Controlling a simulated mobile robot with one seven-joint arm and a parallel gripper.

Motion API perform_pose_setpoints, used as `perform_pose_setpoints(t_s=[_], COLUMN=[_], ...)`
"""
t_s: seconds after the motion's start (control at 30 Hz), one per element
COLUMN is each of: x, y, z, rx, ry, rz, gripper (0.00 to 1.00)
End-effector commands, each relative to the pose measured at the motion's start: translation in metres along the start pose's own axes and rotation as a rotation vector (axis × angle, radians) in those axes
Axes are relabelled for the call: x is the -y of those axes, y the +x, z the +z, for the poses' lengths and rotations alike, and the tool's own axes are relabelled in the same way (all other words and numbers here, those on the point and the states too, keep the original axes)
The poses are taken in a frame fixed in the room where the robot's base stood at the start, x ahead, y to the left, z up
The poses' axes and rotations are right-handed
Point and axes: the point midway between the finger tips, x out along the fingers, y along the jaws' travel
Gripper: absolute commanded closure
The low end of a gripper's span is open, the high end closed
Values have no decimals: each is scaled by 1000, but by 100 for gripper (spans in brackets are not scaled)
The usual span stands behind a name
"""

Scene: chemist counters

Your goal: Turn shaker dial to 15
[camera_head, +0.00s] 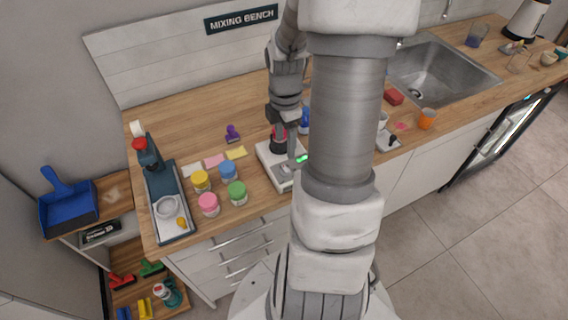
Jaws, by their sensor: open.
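The shaker (267,157) is a low white device on the wooden counter, near its front edge. A small green display (302,159) glows on its right side. A dark cup-like piece with a red top (278,139) sits on the shaker. My gripper (290,147) points down over the shaker, just right of the dark piece, with open jaws. The dial is too small and too covered by the gripper to make out, and its setting cannot be read. I cannot tell whether the fingers touch it. My arm hides the shaker's right side.
Left of the shaker stand several coloured-lid jars (229,170), paper notes (236,153), a purple item (232,132) and a dark stand with a red knob (170,200). A blue item (304,121) is close behind. The sink (435,75) is right of my arm.

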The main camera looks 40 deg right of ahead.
Motion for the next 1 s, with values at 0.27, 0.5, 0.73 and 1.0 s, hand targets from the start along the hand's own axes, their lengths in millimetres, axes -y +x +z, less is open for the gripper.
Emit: perform_pose_setpoints(t_s=[0.27, 0.5, 0.73, 1.0], x=[1, 0, 0, 0], y=[60, 90, 99, 99], z=[-1, 0, 0, 0], rx=[-2, -1, 0, 0], ry=[1, 0, 1, 1], rz=[-4, -2, 0, 1], gripper=[34, 34, 34, 43])
